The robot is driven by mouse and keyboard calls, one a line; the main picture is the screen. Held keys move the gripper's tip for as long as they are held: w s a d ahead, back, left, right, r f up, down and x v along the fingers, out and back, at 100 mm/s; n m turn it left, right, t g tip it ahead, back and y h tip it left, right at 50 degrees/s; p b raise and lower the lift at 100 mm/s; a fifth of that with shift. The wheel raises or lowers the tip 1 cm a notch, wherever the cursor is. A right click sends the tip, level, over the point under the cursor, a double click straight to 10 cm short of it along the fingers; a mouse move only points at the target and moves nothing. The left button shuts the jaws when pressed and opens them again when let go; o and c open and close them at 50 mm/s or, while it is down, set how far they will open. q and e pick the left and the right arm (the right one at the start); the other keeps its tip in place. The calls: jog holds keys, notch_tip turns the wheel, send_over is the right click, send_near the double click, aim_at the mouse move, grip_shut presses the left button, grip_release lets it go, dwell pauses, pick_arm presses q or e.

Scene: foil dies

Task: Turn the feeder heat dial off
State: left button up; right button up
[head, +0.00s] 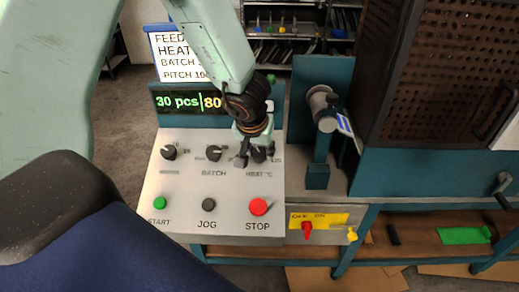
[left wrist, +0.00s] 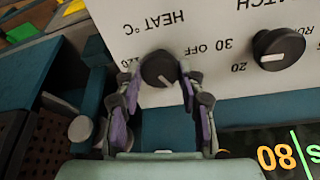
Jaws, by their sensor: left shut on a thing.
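The heat dial (head: 259,154) is a black knob on the right of the sloped grey control panel (head: 180,185). In the left wrist view the dial (left wrist: 158,68) sits under the upside-down "HEAT °C" print, with "OFF" to its right and "120" partly hidden at its left. A pale mark on it points down, slightly right, between those labels. My left gripper (head: 254,152) reaches down over the panel, its fingers on either side of the dial and shut on it; they also show in the left wrist view (left wrist: 161,88). My right gripper is not in view.
The batch dial (head: 214,153) stands left of the heat dial. The green START (head: 159,203), black JOG (head: 208,205) and red STOP (head: 259,207) buttons are below. A display (head: 180,103) reads "30 pcs" and "80". A teal post (head: 319,150) stands at the right.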

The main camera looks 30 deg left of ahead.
pick_arm(q)
jog(key=shift+n, duration=0.3)
jog(key=n+p, duration=0.1)
jog(key=n, duration=0.4)
jog(key=shift+s+n+y, duration=0.15)
jog(key=shift+n+y, duration=0.15)
jog(key=n+p, duration=0.2)
jog(key=n, duration=0.3)
jog(key=shift+d+n+y, duration=0.1)
jog(key=shift+n+y, duration=0.2)
jog(key=shift+n, duration=0.1)
jog(key=shift+f+n, duration=0.1)
jog(key=shift+n, duration=0.2)
jog(key=o, duration=1.1)
jog(key=shift+o, duration=0.2)
